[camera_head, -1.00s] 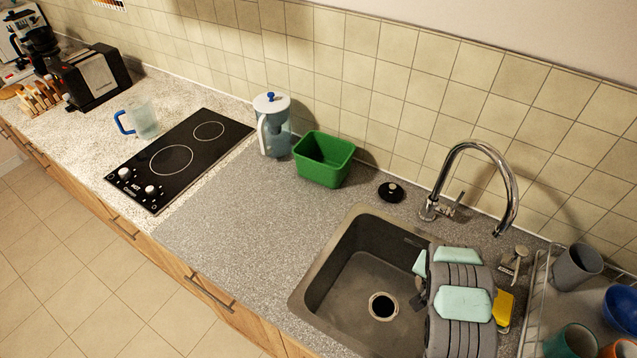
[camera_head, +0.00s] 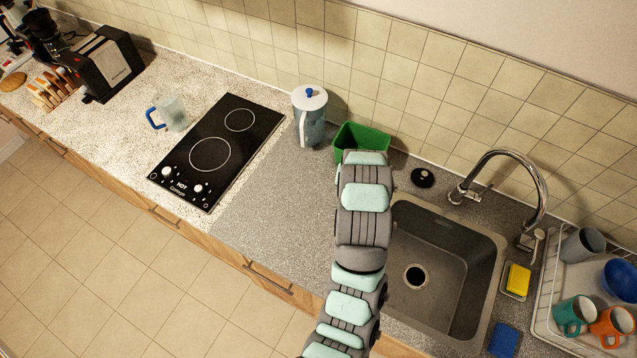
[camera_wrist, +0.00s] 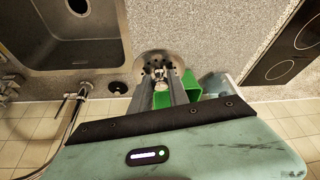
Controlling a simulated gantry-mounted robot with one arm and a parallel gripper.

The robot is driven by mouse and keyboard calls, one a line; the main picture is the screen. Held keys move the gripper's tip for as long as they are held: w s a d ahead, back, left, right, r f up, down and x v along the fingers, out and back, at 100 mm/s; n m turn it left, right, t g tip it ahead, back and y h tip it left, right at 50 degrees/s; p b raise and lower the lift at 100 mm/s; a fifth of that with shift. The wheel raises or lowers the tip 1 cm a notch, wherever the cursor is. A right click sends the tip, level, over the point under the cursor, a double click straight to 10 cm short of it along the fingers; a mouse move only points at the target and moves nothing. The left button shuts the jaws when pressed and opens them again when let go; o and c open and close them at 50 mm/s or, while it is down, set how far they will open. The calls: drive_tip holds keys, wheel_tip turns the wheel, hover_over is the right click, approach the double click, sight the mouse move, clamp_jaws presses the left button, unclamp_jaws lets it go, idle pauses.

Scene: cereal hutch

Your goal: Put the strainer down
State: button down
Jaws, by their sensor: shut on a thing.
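The strainer (camera_wrist: 152,59) is a round metal disc with small dark holes, seen in the wrist view. My gripper (camera_wrist: 162,82) is shut on it, with the fingers around its middle knob. It is over the grey counter (camera_wrist: 200,25), beside the sink and in front of the green bin (camera_wrist: 194,84). I cannot tell whether it touches the counter. In the head view my arm hides both the gripper and the strainer.
The sink (camera_head: 440,275) with its open drain is right of my arm. The green bin (camera_head: 360,140), a white-lidded pitcher (camera_head: 309,118) and a black stopper (camera_head: 422,178) stand along the wall. Free counter (camera_head: 275,205) lies left, up to the black cooktop (camera_head: 215,150).

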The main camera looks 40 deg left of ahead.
drive_tip(key=f+b, duration=0.2)
drive_tip(key=f, duration=0.5)
drive_tip(key=f+b, duration=0.2)
drive_tip(key=f, duration=0.6)
drive_tip(key=shift+s+a+f, duration=0.15)
drive_tip(key=shift+a+f, duration=0.05)
drive_tip(key=shift+f, duration=2.25)
drive_tip(key=shift+f, duration=0.1)
drive_tip(key=shift+f, duration=0.15)
drive_tip(key=c, duration=1.3)
unclamp_jaws()
drive_tip(key=shift+o, duration=0.2)
